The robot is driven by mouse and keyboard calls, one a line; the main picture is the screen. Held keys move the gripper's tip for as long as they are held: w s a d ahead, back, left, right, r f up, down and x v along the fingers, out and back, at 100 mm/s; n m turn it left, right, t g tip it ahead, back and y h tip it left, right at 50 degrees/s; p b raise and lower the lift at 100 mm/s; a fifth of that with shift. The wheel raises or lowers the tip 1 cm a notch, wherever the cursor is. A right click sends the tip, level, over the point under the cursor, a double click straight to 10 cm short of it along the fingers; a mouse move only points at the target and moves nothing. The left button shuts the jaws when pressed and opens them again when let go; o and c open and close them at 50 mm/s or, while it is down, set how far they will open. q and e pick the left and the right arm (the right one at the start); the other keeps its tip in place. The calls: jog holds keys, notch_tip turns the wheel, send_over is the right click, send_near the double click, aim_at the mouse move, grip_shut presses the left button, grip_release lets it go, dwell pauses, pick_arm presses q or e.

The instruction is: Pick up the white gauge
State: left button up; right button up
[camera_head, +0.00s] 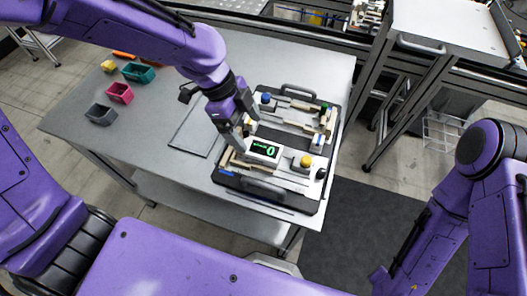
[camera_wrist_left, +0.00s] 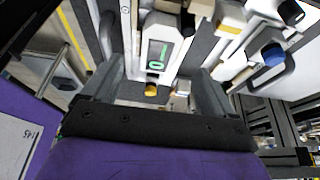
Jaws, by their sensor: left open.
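The white gauge (camera_head: 264,150) lies on the black pallet fixture (camera_head: 306,208), its dark display showing a green digit. My left gripper (camera_head: 241,146) is at the gauge's left end in the head view and hides part of the fixture there. In the left wrist view the gauge (camera_wrist_left: 170,32) shows ahead of the open left gripper (camera_wrist_left: 156,84), between the lines of its two fingers. Nothing is gripped. I cannot tell whether a finger touches the gauge. My right gripper is out of view; only its arm shows at the right.
The fixture also holds a yellow-topped block (camera_head: 306,161), a blue knob (camera_head: 265,98) and several pale bars. Grey (camera_head: 101,114), pink (camera_head: 119,92) and teal (camera_head: 138,72) bins stand on the left of the grey table (camera_head: 165,163). A flat grey plate (camera_head: 196,128) lies beside the fixture.

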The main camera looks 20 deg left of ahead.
aim_at(261, 149)
pick_arm(q)
jog(key=x, duration=0.3)
jog(key=d+p+x, duration=0.1)
jog(key=x, duration=0.3)
jog(key=shift+s, duration=0.15)
jog(key=c, duration=1.3)
